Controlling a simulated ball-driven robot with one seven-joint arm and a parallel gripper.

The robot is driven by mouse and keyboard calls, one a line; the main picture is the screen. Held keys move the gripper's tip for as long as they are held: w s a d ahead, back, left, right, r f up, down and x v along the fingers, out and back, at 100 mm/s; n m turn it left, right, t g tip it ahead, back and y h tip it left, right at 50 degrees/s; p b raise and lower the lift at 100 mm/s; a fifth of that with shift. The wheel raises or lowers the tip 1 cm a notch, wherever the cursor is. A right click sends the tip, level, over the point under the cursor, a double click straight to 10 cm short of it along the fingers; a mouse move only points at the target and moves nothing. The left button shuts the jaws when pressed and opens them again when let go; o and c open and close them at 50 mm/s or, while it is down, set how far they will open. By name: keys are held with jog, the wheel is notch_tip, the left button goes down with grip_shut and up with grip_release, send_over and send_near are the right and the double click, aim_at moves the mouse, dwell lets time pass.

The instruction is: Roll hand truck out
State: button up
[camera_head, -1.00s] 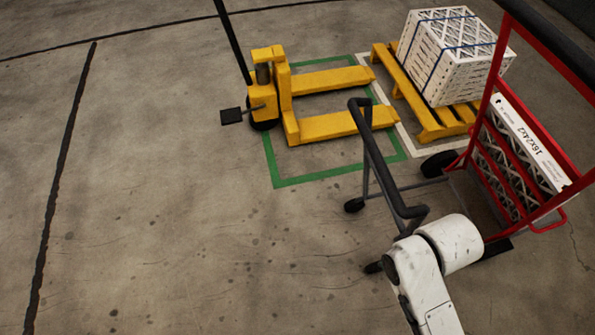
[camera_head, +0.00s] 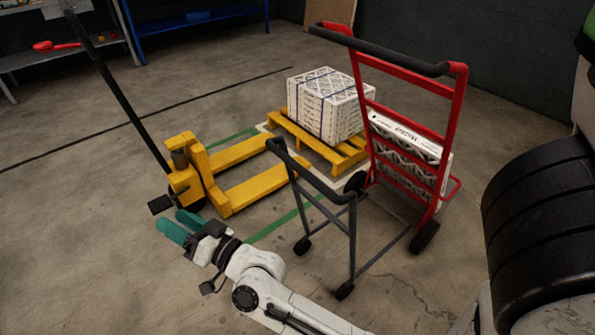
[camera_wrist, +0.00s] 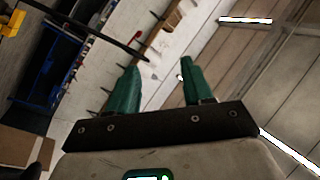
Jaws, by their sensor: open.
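The red hand truck (camera_head: 459,105) stands at the right in the head view, with a black top handle and two dark wheels on the floor. A white boxed filter stack (camera_head: 405,128) shows behind its red bars. A grey wheeled frame with a black handle (camera_head: 318,184) stands at its front left, its lower bars running to the truck. My gripper (camera_head: 172,224) has green fingers and is open and empty, left of the truck and apart from it. In the wrist view my gripper (camera_wrist: 160,85) has its fingers spread, with nothing between them.
A yellow pallet jack (camera_head: 183,183) stands at the left, its forks toward a yellow pallet (camera_head: 283,124) bearing strapped white filters (camera_head: 320,98). Green floor lines (camera_head: 272,226) mark the jack's place. Shelving (camera_head: 75,55) stands at the back left. Open floor (camera_head: 80,260) lies at the lower left.

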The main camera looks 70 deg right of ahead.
jog(key=s+d+r+m+h, duration=0.1)
jog(key=d+r+m+h, duration=0.1)
jog(key=d+m+h, duration=0.5)
jog(key=m+g+h+b, duration=0.1)
jog(key=m+g+h, duration=1)
jog(key=m+g, duration=1.15)
send_near(299, 169)
jog(key=shift+n+g, duration=0.45)
jog(key=x, duration=0.7)
jog(key=w+f+x, duration=0.1)
jog(key=x, duration=0.2)
jog(key=shift+s+d, duration=0.1)
jog(key=shift+d, duration=0.45)
jog(key=shift+f, duration=0.1)
grip_shut()
